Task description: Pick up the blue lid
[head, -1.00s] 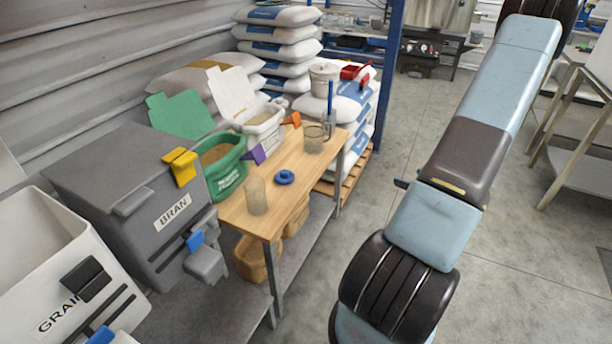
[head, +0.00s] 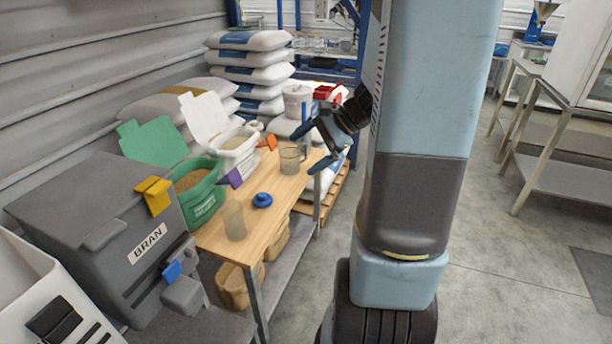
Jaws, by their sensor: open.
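The blue lid (head: 262,200) is a small round cap with a raised knob. It lies on the wooden table top (head: 218,240), between a clear cup and a clear jug. My gripper (head: 306,150) is dark, with two blue-black fingers spread apart and nothing between them. In the picture it shows to the right of and above the lid, near the table's right edge, apart from the lid. My arm covers the area to the right of the gripper.
A clear cup (head: 234,220) stands left of the lid and a clear jug (head: 291,159) behind it. A green tub (head: 201,197) and a white tub (head: 236,153) line the table's left side. A grey BRAN bin (head: 103,232) stands front left. Floor is open at right.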

